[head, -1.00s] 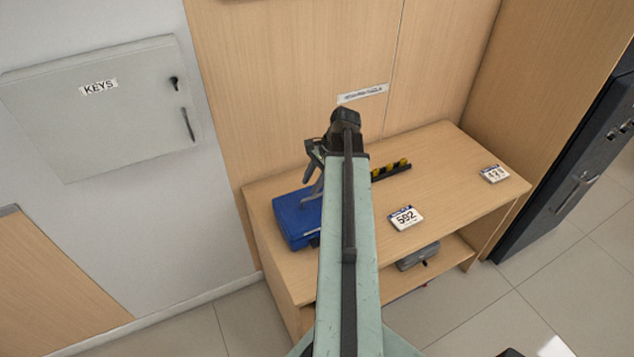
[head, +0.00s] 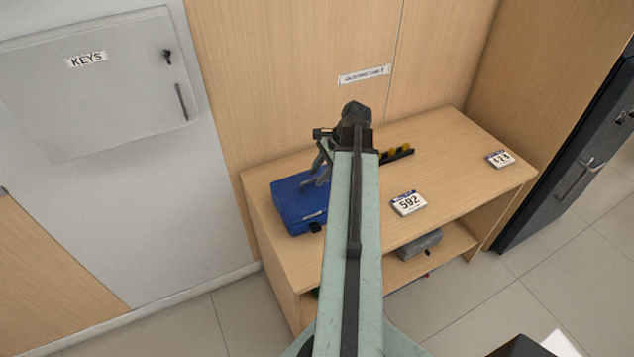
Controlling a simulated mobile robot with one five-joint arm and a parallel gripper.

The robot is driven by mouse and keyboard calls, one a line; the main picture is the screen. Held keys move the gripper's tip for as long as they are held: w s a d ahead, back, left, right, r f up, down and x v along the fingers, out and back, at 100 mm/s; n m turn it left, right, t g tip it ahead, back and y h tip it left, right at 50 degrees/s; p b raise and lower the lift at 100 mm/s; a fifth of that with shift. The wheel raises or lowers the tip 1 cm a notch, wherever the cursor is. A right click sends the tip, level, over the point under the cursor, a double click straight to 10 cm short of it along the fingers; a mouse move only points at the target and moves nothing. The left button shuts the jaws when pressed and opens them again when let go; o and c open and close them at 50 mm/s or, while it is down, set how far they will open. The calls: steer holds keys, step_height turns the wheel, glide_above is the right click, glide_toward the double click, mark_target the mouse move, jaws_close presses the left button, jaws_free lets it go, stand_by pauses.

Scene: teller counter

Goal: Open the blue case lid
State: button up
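The blue case (head: 297,204) lies on the left end of the wooden counter, with its lid down. A dark latch shows on its front edge. My arm reaches up the middle of the head view and covers the counter just right of the case. My gripper (head: 318,178) hangs from the arm's end, over the right back part of the case. Its grey fingers are partly hidden by the arm, and I cannot tell whether they touch the lid or how far apart they are.
On the counter (head: 460,150) are a "592" block (head: 408,203), another number block (head: 500,159) at the right and a black strip with yellow pieces (head: 398,152) behind. A grey box (head: 420,243) sits on the shelf below. A grey key cabinet (head: 100,85) hangs at left.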

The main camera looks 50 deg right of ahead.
jaws_close()
stand_by(0.8)
stand_by(0.5)
